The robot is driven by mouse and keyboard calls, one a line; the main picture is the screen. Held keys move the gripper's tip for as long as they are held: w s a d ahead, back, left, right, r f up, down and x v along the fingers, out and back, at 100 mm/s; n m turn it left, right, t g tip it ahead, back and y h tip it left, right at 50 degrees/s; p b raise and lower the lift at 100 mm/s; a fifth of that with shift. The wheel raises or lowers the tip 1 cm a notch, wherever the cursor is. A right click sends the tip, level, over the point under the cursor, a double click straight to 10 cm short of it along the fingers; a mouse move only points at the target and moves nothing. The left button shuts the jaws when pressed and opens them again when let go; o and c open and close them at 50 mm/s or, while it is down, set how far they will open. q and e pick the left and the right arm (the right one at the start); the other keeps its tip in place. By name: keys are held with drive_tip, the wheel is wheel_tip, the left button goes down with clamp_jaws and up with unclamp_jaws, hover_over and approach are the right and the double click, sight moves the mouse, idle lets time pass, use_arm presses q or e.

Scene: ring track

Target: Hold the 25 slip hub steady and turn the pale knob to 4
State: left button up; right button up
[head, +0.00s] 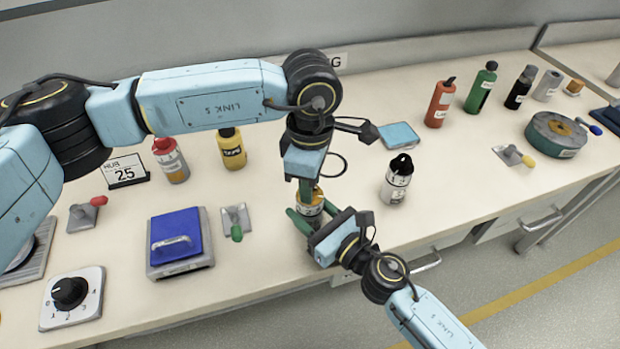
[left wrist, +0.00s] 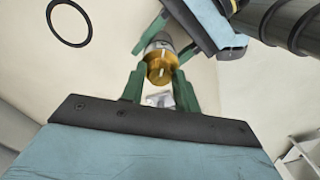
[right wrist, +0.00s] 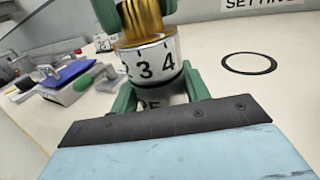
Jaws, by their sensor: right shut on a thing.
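The hub (head: 310,208) is a small cylinder with a white band numbered 2, 3 and 4 in the right wrist view (right wrist: 152,62). A ribbed brass-coloured knob (right wrist: 141,20) tops it; in the left wrist view a pale line marks it (left wrist: 160,69). My right gripper (head: 305,222) is shut on the hub's lower body, which its fingers partly hide. My left gripper (head: 307,190) points down from above, its fingers either side of the knob and looking open. I cannot tell whether the hub touches the table, nor which number is set.
A black ring (head: 326,166) lies empty on the table behind the hub. A "HUB 25" sign (head: 125,172) stands left. A dark-knobbed dial (head: 71,293), blue-lidded box (head: 178,238) and green-handled lever (head: 236,222) sit left.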

use_arm(q)
drive_tip(key=o, duration=0.3)
drive_tip(key=shift+o, duration=0.2)
wheel_tip(320, 180, up, 12)
idle(0.4)
idle(1.4)
use_arm(e)
drive_tip(key=o, duration=1.2)
drive_tip(key=shift+c, duration=0.2)
